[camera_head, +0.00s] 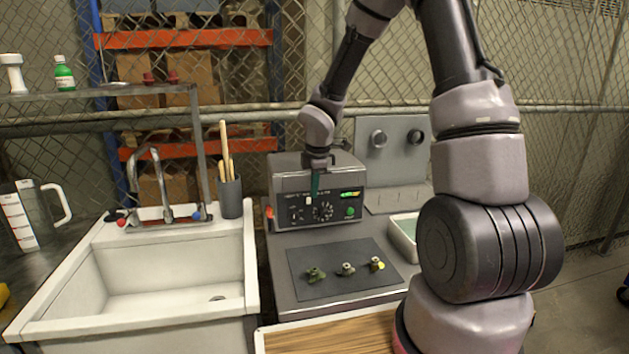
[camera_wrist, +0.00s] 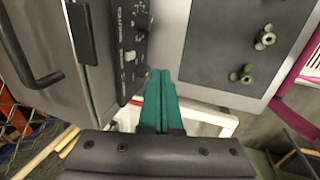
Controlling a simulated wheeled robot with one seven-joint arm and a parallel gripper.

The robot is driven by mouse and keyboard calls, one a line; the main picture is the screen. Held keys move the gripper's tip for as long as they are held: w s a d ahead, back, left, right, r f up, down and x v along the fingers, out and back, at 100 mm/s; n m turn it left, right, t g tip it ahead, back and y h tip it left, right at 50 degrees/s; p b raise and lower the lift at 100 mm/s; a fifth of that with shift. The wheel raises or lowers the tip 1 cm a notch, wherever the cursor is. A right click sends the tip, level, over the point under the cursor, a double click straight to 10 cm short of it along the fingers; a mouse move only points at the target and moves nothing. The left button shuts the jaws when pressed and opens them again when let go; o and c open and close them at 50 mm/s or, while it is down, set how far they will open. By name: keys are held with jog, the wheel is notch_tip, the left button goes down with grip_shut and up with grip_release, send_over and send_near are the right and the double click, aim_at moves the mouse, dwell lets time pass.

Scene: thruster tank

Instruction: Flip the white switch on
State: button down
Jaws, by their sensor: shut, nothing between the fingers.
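The grey tank machine (camera_head: 290,184) stands on the bench with its control panel facing me. A small white switch (camera_head: 309,201) shows on the panel, left of the round dial (camera_head: 323,211); which way it is set is too small to tell. In the wrist view, a pale switch (camera_wrist: 130,56) sits on the dark panel, left of the fingertips. My gripper (camera_head: 314,194) has teal fingers pointing down in front of the panel, close to the switch. The fingers are together and empty, also in the wrist view (camera_wrist: 159,73). Contact with the switch cannot be told.
A green display (camera_head: 350,195) and green button (camera_head: 350,212) are at the panel's right. A dark mat (camera_head: 330,285) with several small fittings lies in front. A white sink (camera_head: 240,270) is left, and a pale tray (camera_head: 397,235) is right.

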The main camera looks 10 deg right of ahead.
aim_at(308, 200)
jog(key=w+f, duration=0.5)
jog(key=shift+w, duration=0.1)
dwell(0.3)
